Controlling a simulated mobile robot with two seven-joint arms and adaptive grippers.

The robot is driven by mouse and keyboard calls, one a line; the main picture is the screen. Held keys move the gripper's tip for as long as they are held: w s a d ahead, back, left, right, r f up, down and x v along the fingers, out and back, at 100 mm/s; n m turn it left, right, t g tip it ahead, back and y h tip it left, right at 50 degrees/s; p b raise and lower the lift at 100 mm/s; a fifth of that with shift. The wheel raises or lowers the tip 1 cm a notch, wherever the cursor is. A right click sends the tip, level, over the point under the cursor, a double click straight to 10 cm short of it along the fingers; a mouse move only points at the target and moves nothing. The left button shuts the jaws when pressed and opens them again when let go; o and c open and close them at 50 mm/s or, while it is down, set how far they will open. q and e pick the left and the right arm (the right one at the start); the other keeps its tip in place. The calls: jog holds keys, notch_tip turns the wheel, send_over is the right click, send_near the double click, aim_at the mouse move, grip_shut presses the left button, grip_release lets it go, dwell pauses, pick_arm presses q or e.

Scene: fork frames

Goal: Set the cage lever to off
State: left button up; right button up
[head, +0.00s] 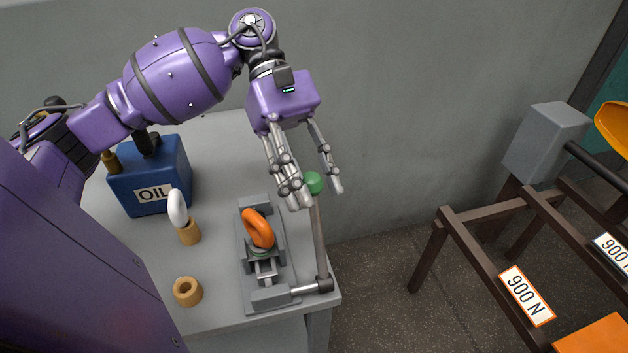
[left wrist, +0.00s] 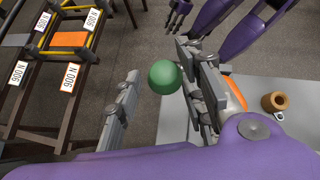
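The lever is a grey rod (head: 320,240) with a green ball knob (head: 313,183) at its upper end. It runs from a dark pivot (head: 325,284) at the bench's right front corner. A grey fixture (head: 268,295) joins the pivot and holds an orange ring (head: 258,228). My left gripper (head: 318,198) is open at the knob, fingers pointing down. In the left wrist view the green knob (left wrist: 165,77) lies between the spread fingers, closer to the right-hand ones; contact is unclear. My right gripper (left wrist: 180,14) shows small at the top of that view. No off marking is readable.
On the grey bench (head: 222,300) stand a blue OIL can (head: 170,165), a white ring (head: 177,208) on a tan holder (head: 189,232) and an empty tan holder (head: 187,291). A wall is behind. A brown frame (head: 427,260) with 900 N labels stands right, across open floor.

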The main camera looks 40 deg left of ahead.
pick_arm(q)
jog(key=v, duration=1.2)
jog(key=shift+d, duration=0.15)
